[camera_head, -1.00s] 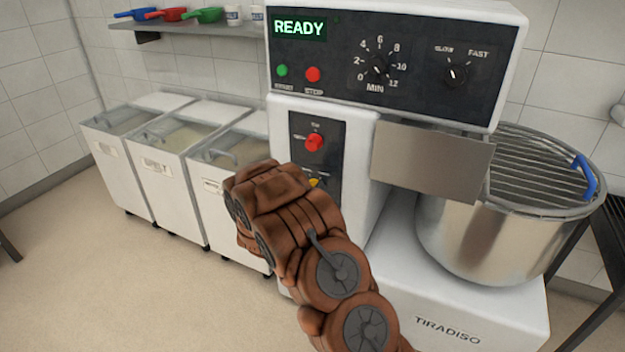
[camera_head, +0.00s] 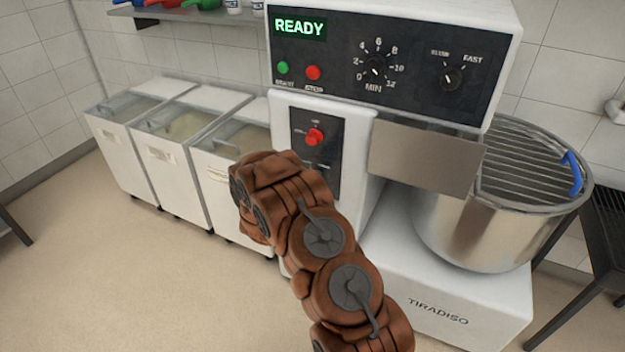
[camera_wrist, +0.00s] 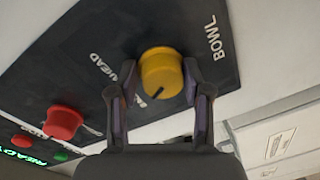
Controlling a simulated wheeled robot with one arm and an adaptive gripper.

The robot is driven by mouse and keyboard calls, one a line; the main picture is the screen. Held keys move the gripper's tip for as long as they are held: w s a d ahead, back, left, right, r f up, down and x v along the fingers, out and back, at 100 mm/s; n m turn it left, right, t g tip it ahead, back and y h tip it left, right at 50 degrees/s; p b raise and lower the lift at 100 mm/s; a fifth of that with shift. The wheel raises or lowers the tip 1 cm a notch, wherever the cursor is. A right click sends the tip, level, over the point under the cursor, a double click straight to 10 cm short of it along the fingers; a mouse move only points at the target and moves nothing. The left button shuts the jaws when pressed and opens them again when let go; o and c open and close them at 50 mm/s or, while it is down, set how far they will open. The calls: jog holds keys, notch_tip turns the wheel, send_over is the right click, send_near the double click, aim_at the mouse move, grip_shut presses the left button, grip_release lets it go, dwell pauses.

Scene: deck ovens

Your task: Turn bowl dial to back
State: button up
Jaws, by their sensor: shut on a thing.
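The yellow bowl dial (camera_wrist: 160,72) sits on a dark panel beside the word BOWL in the wrist view. My gripper (camera_wrist: 158,82) is shut on it, one finger at each side. A dark mark shows low on the dial's face, but its exact setting is hard to read. An AHEAD label (camera_wrist: 103,65) stands left of the dial; another label below it is partly covered. In the head view my brown arm hides the dial and the gripper.
A red knob (camera_wrist: 62,122) shares the panel; it also shows in the head view (camera_head: 314,137). The mixer's display reads READY (camera_head: 298,27). A steel bowl (camera_head: 480,230) with a grille stands right. Several white bins (camera_head: 175,165) stand left, with open floor in front.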

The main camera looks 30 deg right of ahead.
jog(key=shift+w+a+f, duration=0.1)
jog(key=shift+a, duration=0.05)
jog(key=o, duration=0.9)
jog(key=shift+o, duration=0.6)
jog(key=v, duration=1.2)
